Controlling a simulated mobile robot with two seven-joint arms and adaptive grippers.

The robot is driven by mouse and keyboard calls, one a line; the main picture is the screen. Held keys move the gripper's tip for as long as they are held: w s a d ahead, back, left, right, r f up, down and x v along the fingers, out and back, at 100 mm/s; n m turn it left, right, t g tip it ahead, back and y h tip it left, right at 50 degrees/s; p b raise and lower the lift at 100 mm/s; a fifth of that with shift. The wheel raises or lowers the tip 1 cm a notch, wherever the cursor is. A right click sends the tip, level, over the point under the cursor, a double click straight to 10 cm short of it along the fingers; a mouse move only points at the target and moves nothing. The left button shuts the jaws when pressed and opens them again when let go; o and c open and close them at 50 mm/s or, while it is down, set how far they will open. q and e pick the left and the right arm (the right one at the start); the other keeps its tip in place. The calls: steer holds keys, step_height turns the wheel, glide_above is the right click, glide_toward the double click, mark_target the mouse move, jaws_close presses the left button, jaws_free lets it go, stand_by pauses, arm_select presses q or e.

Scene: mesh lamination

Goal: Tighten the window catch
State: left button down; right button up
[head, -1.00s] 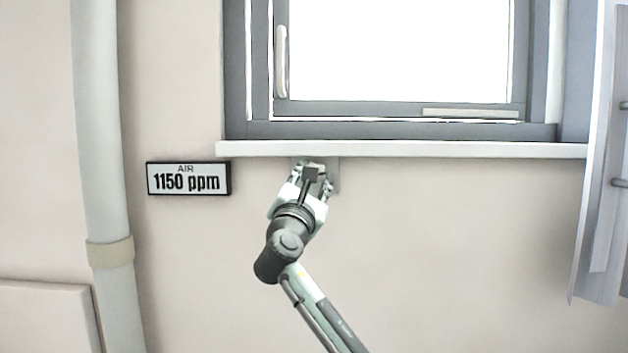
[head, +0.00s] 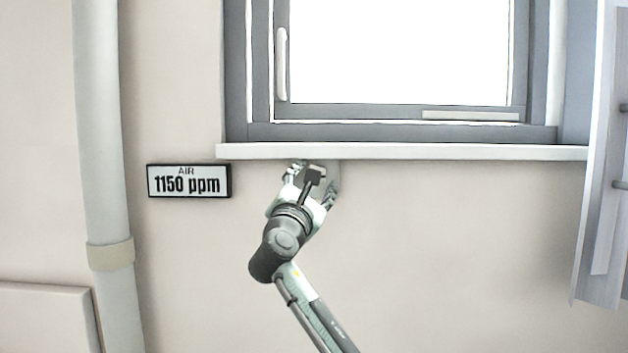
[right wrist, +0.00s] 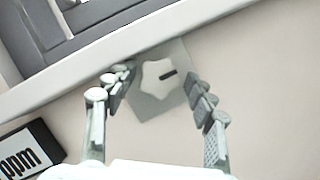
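A white star-shaped knob (right wrist: 157,76) with a dark mark sits on a square grey plate (right wrist: 158,106) on the wall, just under the window sill. In the head view the plate (head: 333,170) shows only in part and the knob is hidden behind my right gripper (head: 312,180). In the right wrist view my right gripper (right wrist: 160,90) is open, with fingers on either side of the knob and visible gaps to it. The window (head: 400,132) is above, with a pale upright handle (head: 281,65) on its left side. My left gripper is not in view.
The white sill (head: 450,152) juts out just above my right gripper. An air display (head: 189,181) reading 1150 ppm hangs to the left. A pipe (head: 100,150) runs down the far left, and a pale panel (head: 600,200) stands at the right. The wall below is clear.

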steer(key=shift+r, duration=0.1)
steer(key=v, duration=0.8)
stand_by(0.4)
